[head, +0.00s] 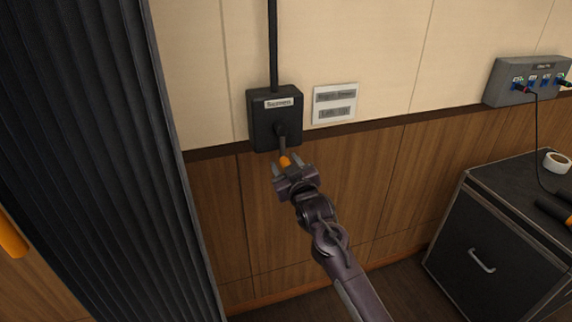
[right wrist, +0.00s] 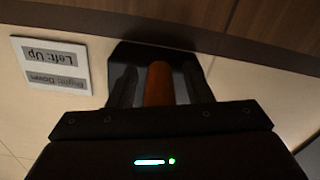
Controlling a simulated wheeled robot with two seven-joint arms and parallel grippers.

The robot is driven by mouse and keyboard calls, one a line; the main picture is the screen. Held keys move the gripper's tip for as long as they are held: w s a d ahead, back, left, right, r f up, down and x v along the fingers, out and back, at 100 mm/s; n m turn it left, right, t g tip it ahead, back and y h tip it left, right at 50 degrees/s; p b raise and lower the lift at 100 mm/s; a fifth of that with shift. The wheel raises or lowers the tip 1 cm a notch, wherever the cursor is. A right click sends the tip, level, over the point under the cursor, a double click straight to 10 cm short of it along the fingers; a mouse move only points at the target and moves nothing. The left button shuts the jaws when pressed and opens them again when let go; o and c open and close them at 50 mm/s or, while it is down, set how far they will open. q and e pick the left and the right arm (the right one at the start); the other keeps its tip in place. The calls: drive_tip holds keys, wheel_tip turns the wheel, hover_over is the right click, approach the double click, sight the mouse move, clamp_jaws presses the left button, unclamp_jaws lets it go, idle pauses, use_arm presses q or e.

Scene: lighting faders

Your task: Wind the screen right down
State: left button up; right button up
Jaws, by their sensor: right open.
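The dark box labelled "Screen" (head: 275,103) is fixed to the wall, with a black pipe rising from it. A crank (head: 282,143) hangs down from its front and ends in an orange handle (head: 285,162). My right gripper (head: 287,164) is open, its fingers on either side of the handle. In the right wrist view the orange handle (right wrist: 159,84) stands between the two fingers, with gaps visible on both sides. The screen itself cannot be made out. My left gripper is not in view.
A wall sign (head: 335,103) beside the box reads, upside down in the wrist view, "Right: Down" and "Left: Up". A dark pleated curtain (head: 120,150) hangs left. At right are a black cabinet (head: 490,250) and a grey socket box (head: 530,82) with cables.

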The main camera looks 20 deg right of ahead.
drive_tip(key=shift+c, duration=0.2)
clamp_jaws()
drive_tip(key=shift+a, duration=0.1)
